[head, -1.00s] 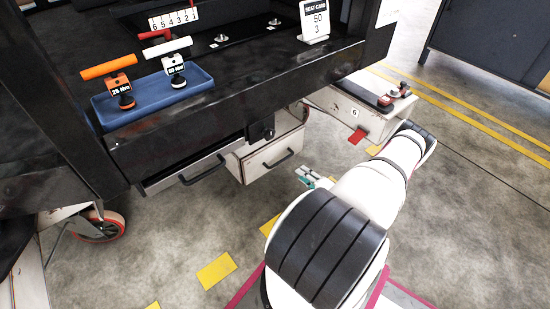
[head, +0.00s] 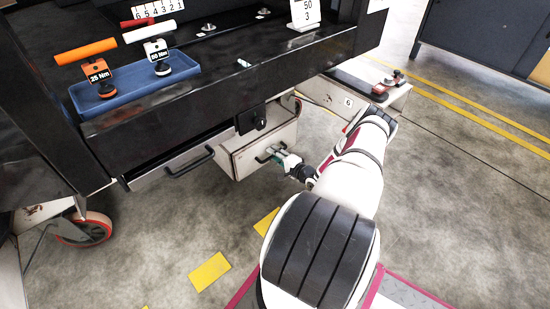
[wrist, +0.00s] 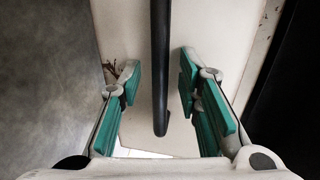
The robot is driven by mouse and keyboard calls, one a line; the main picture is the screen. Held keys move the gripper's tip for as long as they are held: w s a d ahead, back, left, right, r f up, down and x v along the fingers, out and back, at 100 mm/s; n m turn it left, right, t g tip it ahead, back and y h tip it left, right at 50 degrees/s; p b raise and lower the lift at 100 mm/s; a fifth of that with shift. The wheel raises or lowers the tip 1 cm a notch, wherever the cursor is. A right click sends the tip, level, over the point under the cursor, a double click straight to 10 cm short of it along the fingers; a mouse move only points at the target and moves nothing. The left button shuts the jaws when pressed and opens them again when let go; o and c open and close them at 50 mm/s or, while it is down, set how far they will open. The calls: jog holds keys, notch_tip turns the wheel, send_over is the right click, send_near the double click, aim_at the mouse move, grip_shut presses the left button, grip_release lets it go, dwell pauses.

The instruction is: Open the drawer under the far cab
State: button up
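A cream drawer (head: 246,168) with a dark bar handle hangs under the black trolley deck in the head view. Its pale front also shows in the wrist view (wrist: 215,35). My gripper (head: 268,154) is at this handle, partly hiding it. In the wrist view the handle (wrist: 160,90) runs between the two teal-padded fingers of my gripper (wrist: 158,70), with a gap on both sides. The fingers are open. A second, grey-fronted drawer (head: 160,175) with a black handle (head: 190,164) is to the left. I see no clear opening at either drawer.
A blue tray (head: 130,93) with an orange-handled and a white-handled tool sits on the deck (head: 225,97). A pale unit marked 6 (head: 335,98) stands behind my arm. A trolley wheel (head: 85,229) is at left. Floor in front is clear, with yellow marks.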

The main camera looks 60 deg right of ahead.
jog(key=shift+w, duration=0.15)
grip_shut()
